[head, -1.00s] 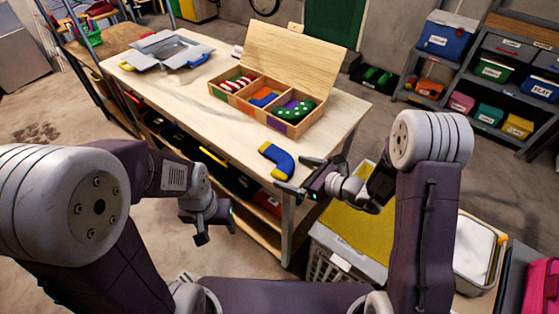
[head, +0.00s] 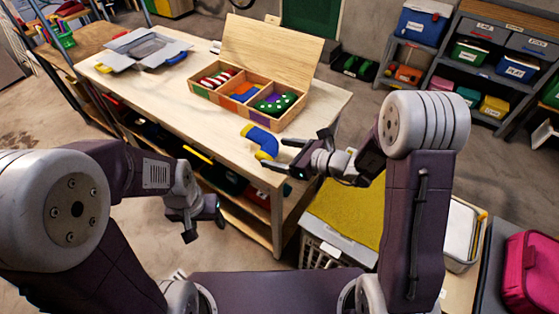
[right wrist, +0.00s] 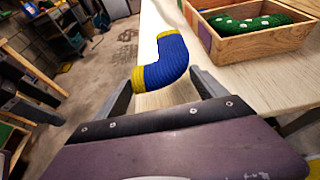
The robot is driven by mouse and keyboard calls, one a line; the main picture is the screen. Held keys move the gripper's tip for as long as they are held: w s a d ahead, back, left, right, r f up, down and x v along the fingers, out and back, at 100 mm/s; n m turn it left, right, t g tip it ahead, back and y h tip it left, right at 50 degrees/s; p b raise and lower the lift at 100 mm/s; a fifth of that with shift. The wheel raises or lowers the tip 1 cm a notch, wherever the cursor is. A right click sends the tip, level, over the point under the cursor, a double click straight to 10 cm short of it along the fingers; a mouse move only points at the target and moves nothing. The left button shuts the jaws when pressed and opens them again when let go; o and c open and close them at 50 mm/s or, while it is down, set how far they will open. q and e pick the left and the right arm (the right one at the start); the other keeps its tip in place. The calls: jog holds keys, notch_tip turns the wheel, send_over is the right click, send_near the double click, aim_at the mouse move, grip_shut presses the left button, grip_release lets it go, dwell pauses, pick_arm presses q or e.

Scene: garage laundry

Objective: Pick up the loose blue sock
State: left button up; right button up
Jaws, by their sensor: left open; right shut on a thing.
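The blue sock (head: 260,139), with yellow ends, is at the front right of the wooden table in the head view. My right gripper (head: 276,153) is shut on its near end. In the right wrist view the sock (right wrist: 166,66) bends between the two fingers, with one yellow end near the palm and the other pointing away. It seems held slightly above the tabletop, though the gap is hard to judge. My left gripper (head: 205,222) is open and empty, low in front of the table.
A grey tray (head: 145,50) lies at the back left. A yellow-topped basket (head: 342,212) stands below my right arm.

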jog(key=w+a+r, duration=0.1)
jog(key=w+r, duration=0.2)
jog(key=w, duration=0.2)
jog(key=w+a+r+p, duration=0.1)
jog(key=w+r, duration=0.2)
jog(key=w, duration=0.2)
jog(key=shift+w+a+r, duration=0.15)
jog(key=shift+w+a, duration=0.05)
jog(key=shift+w, duration=0.15)
